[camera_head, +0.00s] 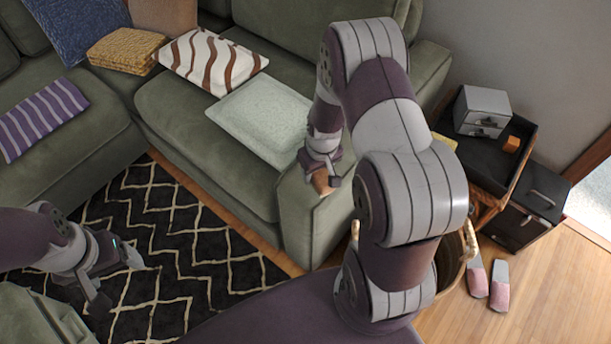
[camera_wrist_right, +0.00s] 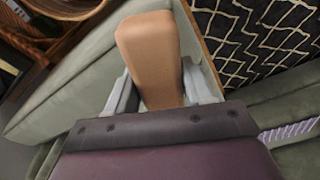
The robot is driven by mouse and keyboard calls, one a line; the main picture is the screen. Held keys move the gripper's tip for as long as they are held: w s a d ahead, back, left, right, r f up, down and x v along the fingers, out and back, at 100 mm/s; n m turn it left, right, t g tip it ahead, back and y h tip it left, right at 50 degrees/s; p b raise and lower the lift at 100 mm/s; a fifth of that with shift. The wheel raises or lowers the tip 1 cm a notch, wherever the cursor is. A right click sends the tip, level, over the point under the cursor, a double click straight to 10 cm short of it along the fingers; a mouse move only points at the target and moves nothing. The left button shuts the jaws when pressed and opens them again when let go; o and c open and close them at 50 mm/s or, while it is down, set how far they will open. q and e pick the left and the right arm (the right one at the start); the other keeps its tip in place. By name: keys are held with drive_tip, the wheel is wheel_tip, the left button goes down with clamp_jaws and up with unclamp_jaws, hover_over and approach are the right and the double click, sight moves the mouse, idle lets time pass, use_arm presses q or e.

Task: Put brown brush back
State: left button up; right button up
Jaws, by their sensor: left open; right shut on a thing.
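The brown brush (camera_wrist_right: 150,58) is between the fingers of my right gripper (camera_wrist_right: 162,92) in the right wrist view. Its tan, smooth, block-like body points away from the wrist. In the head view the brush (camera_head: 321,181) shows as a small brown piece under my right gripper (camera_head: 322,172), above the green sofa's armrest. My right gripper is shut on it. My left gripper (camera_head: 118,282) is open and empty, low at the left over the patterned rug. My right arm hides part of the sofa's right end and the basket.
A green sectional (camera_head: 190,110) with several cushions fills the back. A black side table (camera_head: 500,165) with a grey drawer box (camera_head: 482,108) and a small orange block (camera_head: 512,144) stands right. A wicker basket (camera_head: 452,262) and pink slippers (camera_head: 499,285) are on the floor.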

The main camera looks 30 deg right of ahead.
drive_tip(key=w, duration=0.1)
drive_tip(key=w+f, duration=0.2)
drive_tip(key=shift+w+a+f, duration=0.2)
drive_tip(key=shift+w+a, duration=0.15)
drive_tip(key=shift+w+a+f, duration=0.1)
drive_tip(key=shift+w+f, duration=0.1)
wheel_tip(320, 180, down, 4)
drive_tip(key=shift+s+r+b, duration=0.1)
drive_tip(key=shift+r+b, duration=0.05)
drive_tip(key=shift+b, duration=0.15)
